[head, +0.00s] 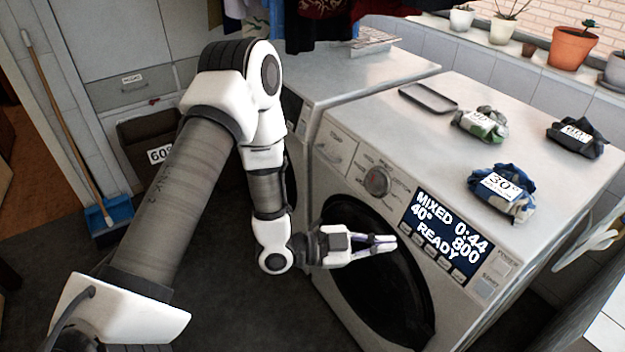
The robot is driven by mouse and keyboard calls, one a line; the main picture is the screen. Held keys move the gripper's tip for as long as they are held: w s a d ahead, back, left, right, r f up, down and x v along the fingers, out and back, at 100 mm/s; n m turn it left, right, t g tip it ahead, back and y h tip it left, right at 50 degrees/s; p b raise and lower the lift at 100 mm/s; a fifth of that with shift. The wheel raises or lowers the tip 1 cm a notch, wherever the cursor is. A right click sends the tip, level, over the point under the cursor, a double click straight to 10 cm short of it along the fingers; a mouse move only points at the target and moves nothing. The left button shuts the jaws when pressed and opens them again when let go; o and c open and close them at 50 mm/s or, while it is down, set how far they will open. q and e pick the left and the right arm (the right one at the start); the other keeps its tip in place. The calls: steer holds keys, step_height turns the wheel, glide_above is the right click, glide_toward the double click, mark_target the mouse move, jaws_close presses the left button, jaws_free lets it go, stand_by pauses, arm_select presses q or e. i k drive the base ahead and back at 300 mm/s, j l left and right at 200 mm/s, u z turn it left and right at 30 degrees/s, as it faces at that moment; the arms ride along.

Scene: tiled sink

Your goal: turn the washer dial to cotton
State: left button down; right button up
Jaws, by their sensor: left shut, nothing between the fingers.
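The washer (455,95) stands at the right with its front facing me. Its round grey dial (377,181) sits on the front panel, with small labels around it that I cannot read clearly. The display (446,233) to the right of the dial reads MIXED, 0:44, 40°, 800 and READY. My left gripper (388,243) is shut and empty. It shows in front of the dark round door (375,290), below the dial and left of the display, apart from the dial in the picture. My right gripper is not in view.
On the washer top lie a dark tray (428,98) and folded cloth bundles: green-grey (481,124), blue (502,192) and dark (577,137), with tags. A second machine (350,75) adjoins at the left. Potted plants (572,46) line the sill. A broom (65,120) leans at far left.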

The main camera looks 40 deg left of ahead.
mark_target(374, 182)
steer(key=u, duration=0.75)
steer(key=l+z, duration=0.1)
steer(key=l, duration=0.25)
steer(key=i+l+z, duration=0.1)
steer(key=l, duration=0.2)
